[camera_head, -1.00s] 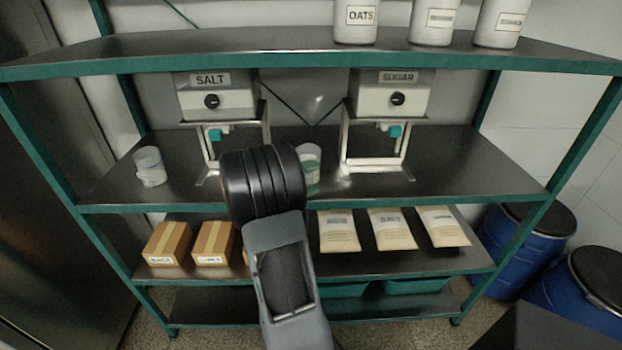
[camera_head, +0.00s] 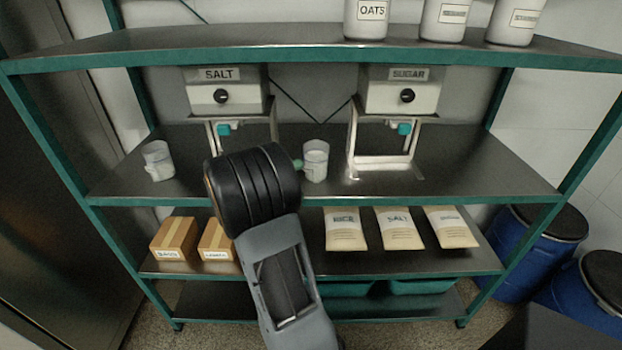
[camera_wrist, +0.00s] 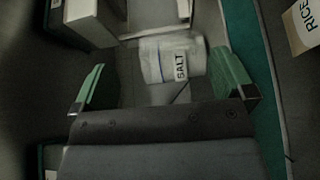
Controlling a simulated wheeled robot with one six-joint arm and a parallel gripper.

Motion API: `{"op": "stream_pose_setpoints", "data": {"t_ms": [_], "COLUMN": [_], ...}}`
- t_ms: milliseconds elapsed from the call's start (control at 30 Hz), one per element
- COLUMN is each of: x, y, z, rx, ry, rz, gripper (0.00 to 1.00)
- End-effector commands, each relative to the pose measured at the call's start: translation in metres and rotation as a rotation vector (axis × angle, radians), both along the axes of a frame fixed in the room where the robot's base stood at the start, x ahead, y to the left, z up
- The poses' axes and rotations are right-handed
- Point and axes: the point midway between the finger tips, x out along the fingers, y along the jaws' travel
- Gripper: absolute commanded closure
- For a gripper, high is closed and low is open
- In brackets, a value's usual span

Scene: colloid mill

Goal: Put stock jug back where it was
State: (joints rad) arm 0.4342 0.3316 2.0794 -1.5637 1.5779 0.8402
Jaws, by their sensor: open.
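A clear jug with pale contents (camera_head: 315,161) stands upright on the middle shelf, between the salt and sugar dispensers. In the wrist view a whitish jug labelled SALT (camera_wrist: 172,59) appears just beyond and between my fingertips. My gripper (camera_wrist: 165,85) is open, with one green finger on each side. In the head view my dark wrist hides most of the gripper; only a green fingertip shows at the jug's left side. I cannot tell whether it touches. A second clear jug (camera_head: 158,161) stands at the left end of the same shelf.
The salt dispenser (camera_head: 225,93) and sugar dispenser (camera_head: 402,92) stand on frames above the middle shelf (camera_head: 470,175). The shelf is bare to the right. Boxes (camera_head: 174,238) and bags (camera_head: 398,228) lie on the shelf below. Blue barrels (camera_head: 525,250) stand at right.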

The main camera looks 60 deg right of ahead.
Motion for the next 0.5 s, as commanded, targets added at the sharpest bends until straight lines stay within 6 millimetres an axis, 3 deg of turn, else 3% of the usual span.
{"op": "stream_pose_setpoints", "data": {"t_ms": [200,500], "x": [0.015,0.02], "y": [0.03,0.044], "z": [-0.001,0.0], "rx": [0.0,0.005], "ry": [-0.001,-0.001], "rz": [0.003,-0.001], "gripper": [0.0,0.0]}}
